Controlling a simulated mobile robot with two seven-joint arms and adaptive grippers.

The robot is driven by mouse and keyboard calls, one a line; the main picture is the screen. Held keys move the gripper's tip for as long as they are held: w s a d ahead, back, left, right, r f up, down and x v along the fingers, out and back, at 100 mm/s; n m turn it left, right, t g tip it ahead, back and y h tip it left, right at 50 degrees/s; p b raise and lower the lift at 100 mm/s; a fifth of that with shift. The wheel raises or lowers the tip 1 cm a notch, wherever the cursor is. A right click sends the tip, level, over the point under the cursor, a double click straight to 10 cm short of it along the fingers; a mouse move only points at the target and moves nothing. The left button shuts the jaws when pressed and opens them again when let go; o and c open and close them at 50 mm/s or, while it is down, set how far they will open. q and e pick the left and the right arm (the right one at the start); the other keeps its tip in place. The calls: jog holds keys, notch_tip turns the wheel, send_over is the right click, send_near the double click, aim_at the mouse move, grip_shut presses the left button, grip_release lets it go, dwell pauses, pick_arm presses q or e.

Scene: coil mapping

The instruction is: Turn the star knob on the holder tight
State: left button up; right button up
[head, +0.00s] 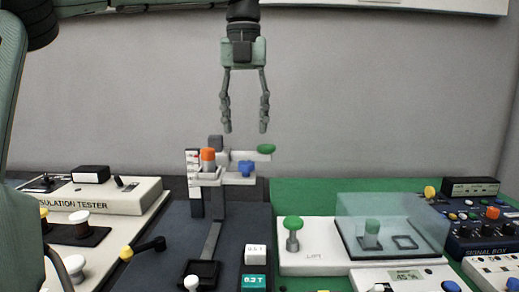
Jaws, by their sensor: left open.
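The holder (197,195) is an upright stand with a scale and pale arms, left of the middle in the head view. It carries an orange knob (208,156) on the left, a blue lobed knob (246,168) at its middle and a flat green knob (266,149) at the right end of its upper arm. I cannot tell surely which is the star knob; the blue one looks most lobed. My left gripper (246,129) points down above the holder. Its two fingers are apart and empty, with a gap above the blue and green knobs. My right gripper is out of view.
An insulation tester (118,196) stands at left. At right are a green knob on a white box (293,223), a clear cover (372,207) and a signal box (480,226). The grey wall behind is bare.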

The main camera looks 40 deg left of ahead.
aim_at(246, 162)
pick_arm(q)
jog(key=shift+f, duration=3.75)
grip_shut()
